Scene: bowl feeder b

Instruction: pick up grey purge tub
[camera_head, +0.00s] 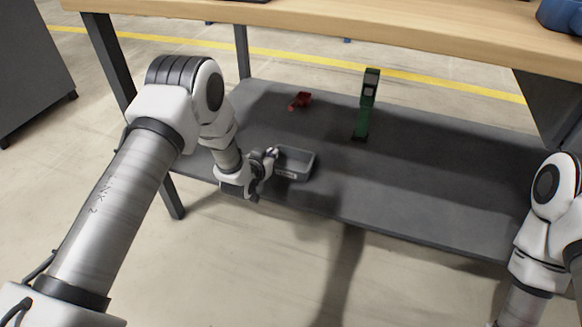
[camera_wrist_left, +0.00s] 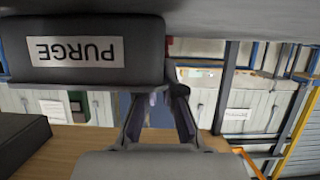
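The grey purge tub (camera_head: 294,176) stands upright on the lower shelf, near its front edge. In the left wrist view the tub (camera_wrist_left: 20,70) is upside down at the upper left, with its white PURGE label. My left gripper (camera_head: 272,155) is at the tub's left end in the head view. In the left wrist view its two fingers (camera_wrist_left: 162,98) are apart, with a gap between them, close to one end of the tub. I cannot tell whether they touch it. My right arm is at the right edge of the head view, its gripper out of frame.
The dark shelf (camera_head: 430,185) has free room right of the tub. A red part (camera_head: 300,101) and a green upright device (camera_head: 366,105) stand farther back. The wooden tabletop (camera_head: 350,25) overhangs the shelf, with table legs (camera_head: 108,60) at the left.

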